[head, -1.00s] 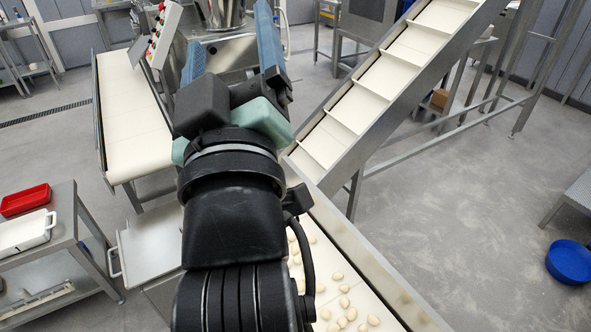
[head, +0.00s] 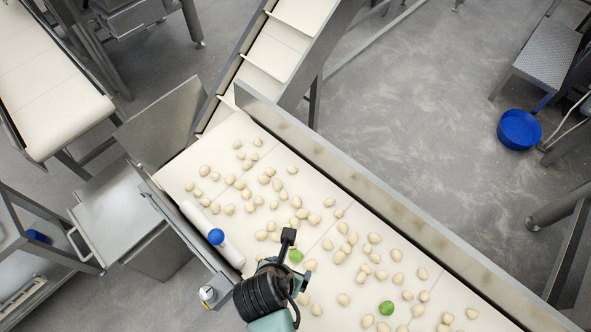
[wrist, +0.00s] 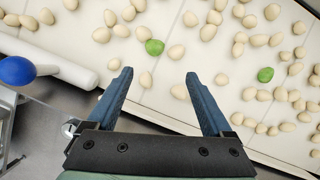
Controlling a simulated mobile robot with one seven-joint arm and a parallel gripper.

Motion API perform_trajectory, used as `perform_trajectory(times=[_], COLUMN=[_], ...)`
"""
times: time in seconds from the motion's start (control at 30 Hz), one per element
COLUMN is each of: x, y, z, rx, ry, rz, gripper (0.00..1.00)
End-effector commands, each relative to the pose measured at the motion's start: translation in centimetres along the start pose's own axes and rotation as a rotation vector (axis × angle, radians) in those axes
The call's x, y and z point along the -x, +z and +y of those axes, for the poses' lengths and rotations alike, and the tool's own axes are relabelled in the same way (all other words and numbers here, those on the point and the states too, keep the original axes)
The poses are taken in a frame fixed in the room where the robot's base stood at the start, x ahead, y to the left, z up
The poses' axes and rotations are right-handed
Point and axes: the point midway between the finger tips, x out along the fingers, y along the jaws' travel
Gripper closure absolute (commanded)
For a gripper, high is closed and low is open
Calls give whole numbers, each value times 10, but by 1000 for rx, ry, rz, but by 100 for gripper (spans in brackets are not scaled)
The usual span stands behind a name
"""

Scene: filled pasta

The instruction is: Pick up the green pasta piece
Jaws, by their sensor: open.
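Two green pasta pieces lie on the white conveyor belt (head: 330,225) among many pale ones. One green piece (head: 295,256) is close to my arm's end in the head view; in the wrist view it (wrist: 154,47) shows just beyond the gap between my fingertips. The other green piece (head: 386,307) lies farther right; it also shows in the wrist view (wrist: 265,75), right of my right finger. My gripper (wrist: 157,76) is open and empty, its two blue fingers wide apart over the belt's edge. My arm hides part of the belt in the head view.
Pale pasta pieces (head: 313,219) lie close around both green ones. A white roller (head: 233,256) and a blue ball (head: 216,236) are at the belt's near edge. A metal side wall (head: 400,217) runs along the far edge. An inclined conveyor (head: 262,62) rises behind.

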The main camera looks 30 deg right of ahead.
Motion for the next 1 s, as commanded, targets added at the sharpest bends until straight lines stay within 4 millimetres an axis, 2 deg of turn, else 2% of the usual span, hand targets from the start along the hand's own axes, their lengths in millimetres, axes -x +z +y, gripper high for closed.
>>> perform_trajectory(times=[0.1, 0.23, 0.47, 0.8, 1.0], x=[-26, -47, -62, -104, -110], y=[1, 1, 2, 4, 4], z=[1, 2, 3, 10, 10], rx=[-4, -4, -5, -6, -5], ry=[0, 3, 4, 4, 6], rz=[0, -2, -2, -3, -3], gripper=[15, 15, 15, 15, 15])
